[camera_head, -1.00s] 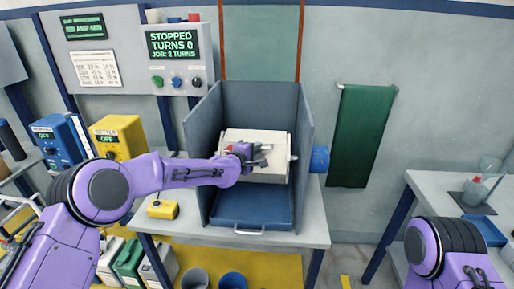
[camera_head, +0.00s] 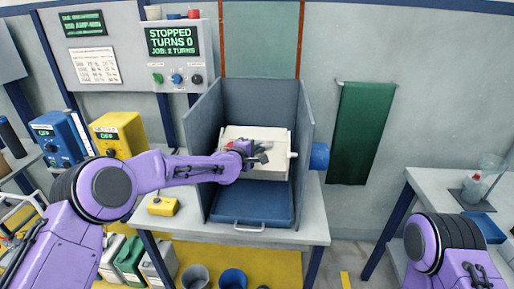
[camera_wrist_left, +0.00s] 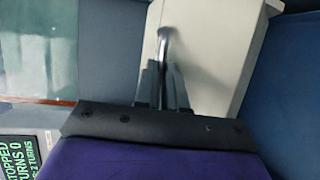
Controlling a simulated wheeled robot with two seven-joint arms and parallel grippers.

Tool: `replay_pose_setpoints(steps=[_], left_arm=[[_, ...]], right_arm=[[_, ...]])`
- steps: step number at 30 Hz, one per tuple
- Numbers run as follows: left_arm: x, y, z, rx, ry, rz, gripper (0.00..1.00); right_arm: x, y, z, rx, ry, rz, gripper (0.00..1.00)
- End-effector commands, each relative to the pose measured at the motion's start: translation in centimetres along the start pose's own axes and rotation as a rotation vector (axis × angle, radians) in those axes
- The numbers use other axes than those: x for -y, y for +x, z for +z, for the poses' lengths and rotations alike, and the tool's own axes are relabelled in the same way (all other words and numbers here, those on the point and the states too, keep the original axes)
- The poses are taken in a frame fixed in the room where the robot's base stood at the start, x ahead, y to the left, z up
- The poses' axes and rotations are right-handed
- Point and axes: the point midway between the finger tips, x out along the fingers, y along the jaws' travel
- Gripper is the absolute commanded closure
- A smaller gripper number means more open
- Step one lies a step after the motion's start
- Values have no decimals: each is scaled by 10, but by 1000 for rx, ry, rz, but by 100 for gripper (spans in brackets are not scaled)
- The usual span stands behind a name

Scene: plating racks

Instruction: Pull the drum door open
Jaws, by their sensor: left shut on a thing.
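The cream drum (camera_head: 276,170) sits inside an open-fronted blue-grey housing (camera_head: 207,125); it also shows in the left wrist view (camera_wrist_left: 218,50). My left gripper (camera_head: 262,155) is at the drum's front face. In the left wrist view its fingers (camera_wrist_left: 165,88) are shut on a grey bar handle (camera_wrist_left: 163,40) of the drum door. The gripper hides part of the drum's front, and I see no clear gap at the door. My right gripper is out of view; only part of the right arm shows.
A blue tray (camera_head: 250,203) lies below the drum. Housing walls stand close on both sides of the left gripper. A yellow box (camera_head: 163,206) sits on the bench left of the housing. The panel screen (camera_head: 172,40) reads STOPPED, TURNS 0.

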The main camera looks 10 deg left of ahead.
Motion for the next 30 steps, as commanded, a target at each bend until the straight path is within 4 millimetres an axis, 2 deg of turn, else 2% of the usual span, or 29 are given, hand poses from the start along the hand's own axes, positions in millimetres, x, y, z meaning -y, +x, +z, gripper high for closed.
replay_pose_setpoints(steps=[30], left_arm=[[0,1,2,1,0,-1,100]], right_arm=[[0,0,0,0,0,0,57]])
